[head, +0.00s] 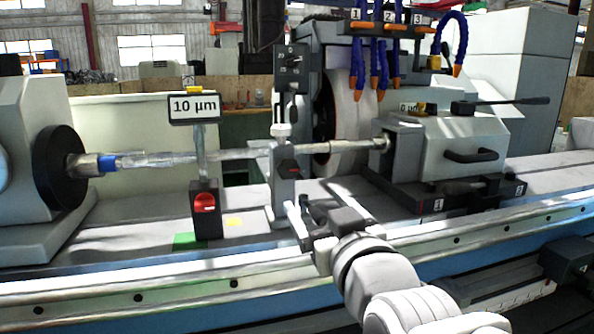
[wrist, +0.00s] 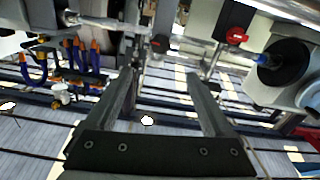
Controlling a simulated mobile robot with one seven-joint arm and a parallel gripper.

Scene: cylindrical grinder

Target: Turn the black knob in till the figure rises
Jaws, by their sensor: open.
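The display (head: 194,107) reads "10 µm" on a post left of centre in the head view. A grey steady rest (head: 284,196) stands around the thin bar (head: 240,154) in the middle.
A gauge stand with a red knob (head: 204,202) stands left of the steady rest. The grey tailstock (head: 450,150) is at right, the black chuck (head: 58,168) at left. Blue coolant hoses (head: 377,60) hang above, right of centre. A rail (head: 150,285) runs in front.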

